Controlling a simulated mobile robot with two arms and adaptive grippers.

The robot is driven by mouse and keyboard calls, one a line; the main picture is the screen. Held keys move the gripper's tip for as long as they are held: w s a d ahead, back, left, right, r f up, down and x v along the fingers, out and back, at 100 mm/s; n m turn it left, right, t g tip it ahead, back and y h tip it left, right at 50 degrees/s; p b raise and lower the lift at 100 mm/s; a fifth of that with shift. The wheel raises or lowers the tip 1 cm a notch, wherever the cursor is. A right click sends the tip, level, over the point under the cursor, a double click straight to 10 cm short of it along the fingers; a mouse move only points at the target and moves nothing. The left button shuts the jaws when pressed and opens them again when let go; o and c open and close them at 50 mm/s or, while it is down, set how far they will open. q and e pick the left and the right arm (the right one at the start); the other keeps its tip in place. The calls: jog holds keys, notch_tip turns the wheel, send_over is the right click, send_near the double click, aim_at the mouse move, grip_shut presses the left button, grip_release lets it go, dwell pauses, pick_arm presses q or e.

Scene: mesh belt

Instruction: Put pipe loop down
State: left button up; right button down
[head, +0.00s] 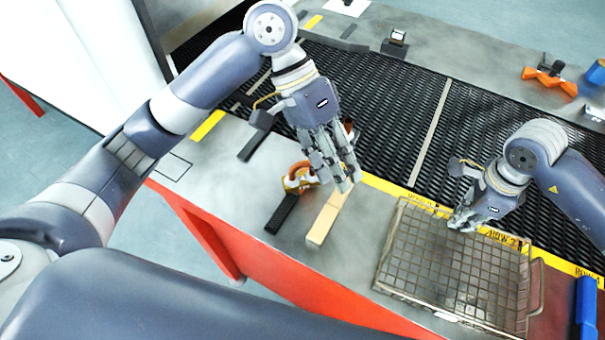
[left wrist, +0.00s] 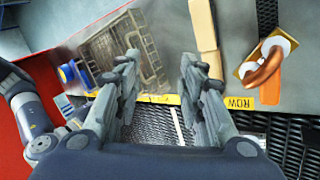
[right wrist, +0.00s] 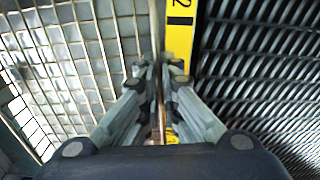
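The copper-orange pipe loop (head: 301,179) rests on the grey bench, left of a beige bar. In the left wrist view the pipe loop (left wrist: 265,68) shows a bent pipe with pale ends on a tan plate. My left gripper (head: 345,187) is above the bench, to the right of the pipe loop. In the left wrist view its fingers (left wrist: 160,75) are apart with nothing between them. My right gripper (head: 463,222) is at the far rim of the wire basket (head: 385,262). In the right wrist view its fingertips (right wrist: 158,68) are closed on the basket rim.
The beige bar (head: 322,224) and a black bar (head: 282,214) lie near the pipe loop. The black mesh belt (head: 375,110) runs behind a yellow row strip. A blue item (head: 585,310) stands right of the basket. Orange parts (head: 550,78) lie across the belt.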

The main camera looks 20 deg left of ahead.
aim_at(303, 163)
pick_arm(q)
jog(key=w+a+r+m+t+y, duration=0.3)
jog(key=w+a+r+m+y, duration=0.1)
jog(key=w+a+y, duration=0.15)
jog(key=shift+m+y, duration=0.25)
jog(key=shift+m, duration=0.05)
jog(key=f, duration=0.4)
jog(key=a+f, duration=0.1)
jog(key=f, duration=0.2)
jog(key=shift+s+a+f, duration=0.1)
jog(key=shift+s, duration=0.2)
jog(key=f, duration=0.5)
jog(key=shift+s+a+f, duration=0.1)
jog(key=shift+s, duration=0.1)
grip_shut()
